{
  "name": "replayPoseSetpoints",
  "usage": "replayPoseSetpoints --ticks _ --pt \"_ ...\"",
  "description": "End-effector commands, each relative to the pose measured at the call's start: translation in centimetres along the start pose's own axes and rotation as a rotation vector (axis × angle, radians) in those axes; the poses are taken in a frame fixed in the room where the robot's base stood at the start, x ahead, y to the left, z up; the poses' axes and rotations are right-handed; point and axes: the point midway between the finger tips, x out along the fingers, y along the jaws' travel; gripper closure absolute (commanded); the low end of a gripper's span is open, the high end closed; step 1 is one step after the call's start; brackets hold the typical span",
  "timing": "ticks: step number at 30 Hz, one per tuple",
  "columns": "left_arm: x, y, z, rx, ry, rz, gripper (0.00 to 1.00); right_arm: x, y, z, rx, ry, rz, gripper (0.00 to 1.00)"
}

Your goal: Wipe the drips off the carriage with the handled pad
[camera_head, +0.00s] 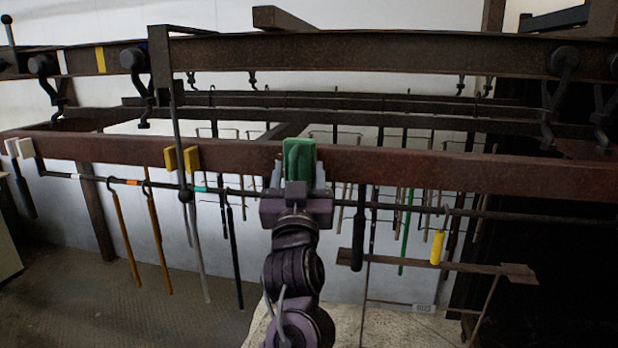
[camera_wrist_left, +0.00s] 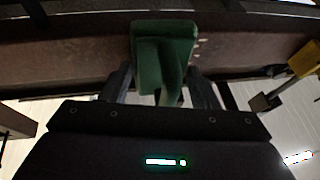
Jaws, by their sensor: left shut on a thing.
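The handled pad is a green block (camera_head: 300,158) with a handle below it. My left gripper (camera_head: 298,182) is shut on its handle from below. In the left wrist view the green pad (camera_wrist_left: 165,50) stands upright between the two dark fingers, against or just before the face of a rusty red-brown beam (camera_wrist_left: 85,62). I cannot tell whether it touches. The same long beam (camera_head: 430,168) crosses the head view. A few small pale specks show on it right of the pad in the wrist view; I cannot tell if they are drips. Which part is the carriage is not clear. My right gripper is not in view.
Yellow blocks (camera_head: 181,159) and white blocks (camera_head: 18,148) sit along the beam at left. A dark rail (camera_head: 350,53) with hooks runs above. Several rods and tools hang below, including a yellow-handled one (camera_head: 437,247). The beam is clear right of the pad.

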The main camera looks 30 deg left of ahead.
Motion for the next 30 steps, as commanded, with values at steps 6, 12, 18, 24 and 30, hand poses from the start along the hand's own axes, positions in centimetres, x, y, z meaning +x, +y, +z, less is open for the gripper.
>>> replayPoseSetpoints --ticks 6,12,18,24,30 --pt "0.3 -1.9 0.3 0.001 -0.001 -0.002 0.63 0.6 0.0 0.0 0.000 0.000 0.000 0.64" --pt "0.5 -2.5 0.2 0.002 0.000 -0.002 0.63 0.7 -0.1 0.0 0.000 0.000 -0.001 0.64" --pt "0.6 -4.0 0.4 0.002 0.000 -0.002 0.63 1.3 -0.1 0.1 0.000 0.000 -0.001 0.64" --pt "0.9 -5.6 0.6 0.001 0.000 -0.002 0.63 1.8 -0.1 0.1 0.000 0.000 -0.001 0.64" --pt "1.1 -6.1 0.5 0.001 0.000 -0.001 0.63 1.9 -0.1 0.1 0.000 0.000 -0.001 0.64"
